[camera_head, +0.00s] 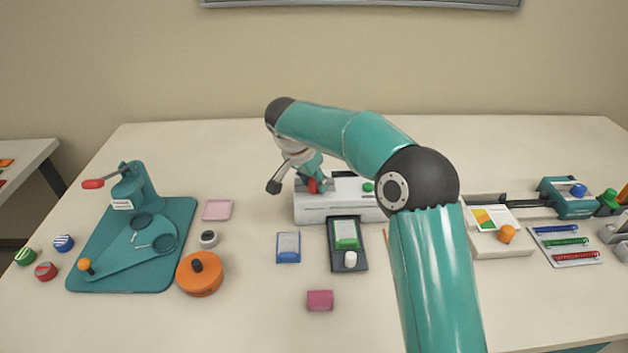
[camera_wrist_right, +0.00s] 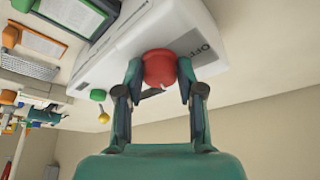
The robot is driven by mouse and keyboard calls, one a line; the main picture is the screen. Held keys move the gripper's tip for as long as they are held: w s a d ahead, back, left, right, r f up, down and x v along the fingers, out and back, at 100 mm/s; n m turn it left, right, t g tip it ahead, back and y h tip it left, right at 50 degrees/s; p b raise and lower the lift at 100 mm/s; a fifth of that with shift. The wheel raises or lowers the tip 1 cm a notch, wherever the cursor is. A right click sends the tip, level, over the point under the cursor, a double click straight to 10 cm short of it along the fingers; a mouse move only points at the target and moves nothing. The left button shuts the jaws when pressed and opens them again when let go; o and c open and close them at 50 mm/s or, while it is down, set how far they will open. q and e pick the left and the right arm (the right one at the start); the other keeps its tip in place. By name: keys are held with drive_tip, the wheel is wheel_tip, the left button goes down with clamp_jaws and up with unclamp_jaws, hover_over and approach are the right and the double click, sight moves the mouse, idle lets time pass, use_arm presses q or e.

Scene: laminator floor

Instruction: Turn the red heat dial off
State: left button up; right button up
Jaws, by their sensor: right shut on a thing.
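The red heat dial (camera_wrist_right: 159,68) sits on the white laminator (camera_wrist_right: 130,42), beside a grey label reading OFF in the right wrist view. My right gripper (camera_wrist_right: 158,78) has one finger on each side of the dial and is shut on it. In the head view the laminator (camera_head: 312,207) stands at the back middle of the table. There the dial (camera_head: 312,186) shows only as a small red patch between the fingers of my right gripper (camera_head: 311,182). My right arm hides part of the laminator's right side. My left gripper is not in view.
A green knob (camera_head: 368,187) is on the laminator, right of the dial. A dark tray (camera_head: 335,262) and a blue-edged card (camera_head: 288,247) lie in front. A teal press (camera_head: 130,190) stands at left, and a cream block (camera_head: 498,243) at right.

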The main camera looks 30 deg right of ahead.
drive_tip(key=shift+d+n+t+b, duration=0.1)
drive_tip(key=shift+n+t+b, duration=0.2)
drive_tip(key=shift+n+b, duration=0.45)
drive_tip(key=shift+n+t+y+b, duration=0.3)
drive_tip(key=shift+n+t+b, duration=0.15)
drive_tip(key=shift+n, duration=0.8)
drive_tip(key=shift+s+n+t+y, duration=0.1)
drive_tip(key=shift+n+t+y, duration=0.2)
drive_tip(key=shift+n, duration=0.6)
drive_tip(key=shift+d+r+n, duration=0.1)
drive_tip(key=shift+n, duration=0.8)
drive_tip(key=n+t+y+p, duration=0.1)
drive_tip(key=n, duration=0.2)
drive_tip(key=shift+r+n+y, duration=0.15)
drive_tip(key=shift+n+y, duration=0.15)
drive_tip(key=shift+y, duration=0.1)
drive_tip(key=n+y+p, duration=0.1)
drive_tip(key=n, duration=0.2)
drive_tip(key=shift+d+p, duration=0.1)
drive_tip(key=shift+p, duration=0.3)
drive_tip(key=shift+n+y+p, duration=0.5)
drive_tip(key=shift+n+y, duration=0.1)
drive_tip(key=shift+n, duration=0.7)
